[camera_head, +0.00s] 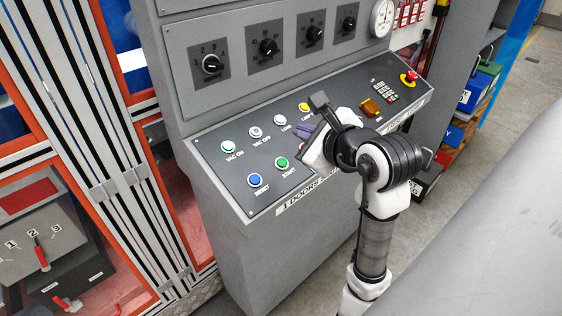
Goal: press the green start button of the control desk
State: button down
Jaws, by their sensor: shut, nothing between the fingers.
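The green START button (281,162) is on the sloping top of the grey control desk (225,185), near its front edge. Its label is printed just below it, and the button is in plain view. My gripper (303,133) is over the desk, to the right of and behind the START button in the picture. It is shut and empty, and appears apart from the button. My wrist hides part of the desk's middle, so the fingertips are hard to make out.
A blue RESET button (255,180) is left of START. A pale green VAC ON button (228,146), white VAC OFF (255,132) and LOAD (280,119) buttons and a yellow button (305,107) are behind. A red emergency stop (409,76) is at the far right. Knobs (212,64) line the upright panel.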

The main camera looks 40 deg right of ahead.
aim_at(282, 162)
jog(key=w+f+b, duration=0.1)
jog(key=f, duration=0.1)
jog(key=w+f+b, duration=0.1)
jog(key=f+b, duration=0.1)
jog(key=f, duration=0.1)
jog(key=w+f+b, duration=0.1)
jog(key=f, duration=0.1)
jog(key=shift+a+f, duration=0.15)
jog(key=shift+a, duration=0.05)
jog(key=shift+w+f+b, duration=0.25)
jog(key=shift+f+b, duration=0.15)
jog(key=shift+b, duration=0.3)
jog(key=shift+f, duration=0.1)
dwell(1.4)
jog(key=shift+w+f+b, duration=0.2)
jog(key=shift+f+b, duration=0.1)
jog(key=shift+b, duration=0.25)
